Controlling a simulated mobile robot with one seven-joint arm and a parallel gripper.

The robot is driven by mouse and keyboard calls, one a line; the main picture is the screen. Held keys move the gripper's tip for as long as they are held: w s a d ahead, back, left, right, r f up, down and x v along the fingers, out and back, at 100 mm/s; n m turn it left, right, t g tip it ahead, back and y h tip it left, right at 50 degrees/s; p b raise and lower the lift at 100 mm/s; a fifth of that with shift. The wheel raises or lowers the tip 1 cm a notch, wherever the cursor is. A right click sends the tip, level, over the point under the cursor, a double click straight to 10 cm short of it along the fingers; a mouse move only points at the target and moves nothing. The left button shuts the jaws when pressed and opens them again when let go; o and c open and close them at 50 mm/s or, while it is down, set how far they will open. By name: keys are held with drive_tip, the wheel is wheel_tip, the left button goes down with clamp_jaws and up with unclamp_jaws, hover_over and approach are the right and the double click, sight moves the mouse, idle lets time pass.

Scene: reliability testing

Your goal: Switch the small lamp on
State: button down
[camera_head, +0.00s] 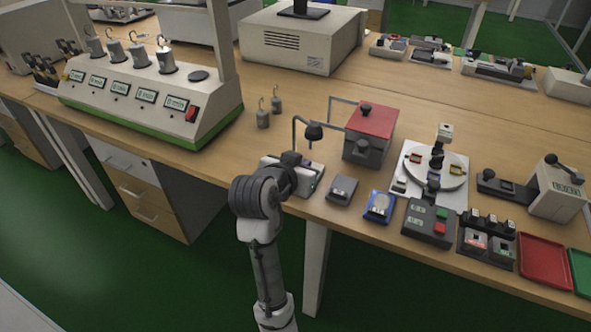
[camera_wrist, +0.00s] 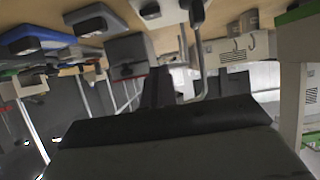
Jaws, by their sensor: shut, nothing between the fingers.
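The small lamp (camera_head: 313,132) has a dark shade on a bent grey neck. It rises from a pale box base (camera_head: 312,182) near the table's front edge, left of the red-topped box. A tiny green spot shows on the base's right end. No glow is clear at the shade. My gripper (camera_head: 291,159) is shut and empty at the base, covering part of its top; I cannot tell whether it touches. In the wrist view, tilted with the tabletop at the top, the dark fingers (camera_wrist: 159,88) stand beside the grey neck (camera_wrist: 198,55).
A red-topped grey box (camera_head: 370,135) stands right of the lamp. A grey device (camera_head: 341,190) and a blue one (camera_head: 379,206) sit along the front edge. Two small weights (camera_head: 270,108) stand behind left. A large white-green test rig (camera_head: 150,100) fills the left.

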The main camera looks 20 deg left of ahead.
drive_tip(key=x, duration=0.4)
drive_tip(key=shift+s+f, duration=0.2)
drive_tip(key=shift+f, duration=0.4)
drive_tip(key=shift+s+f, duration=0.25)
drive_tip(key=shift+f, duration=0.3)
drive_tip(key=shift+s+f, duration=0.15)
drive_tip(key=shift+f, duration=0.5)
drive_tip(key=shift+p, duration=0.4)
drive_tip(key=shift+r+g+p, duration=0.1)
drive_tip(key=shift+g+p, duration=0.5)
drive_tip(key=shift+p, duration=0.65)
drive_tip(key=shift+f, duration=0.45)
drive_tip(key=shift+w, duration=0.25)
drive_tip(key=shift+w, duration=0.6)
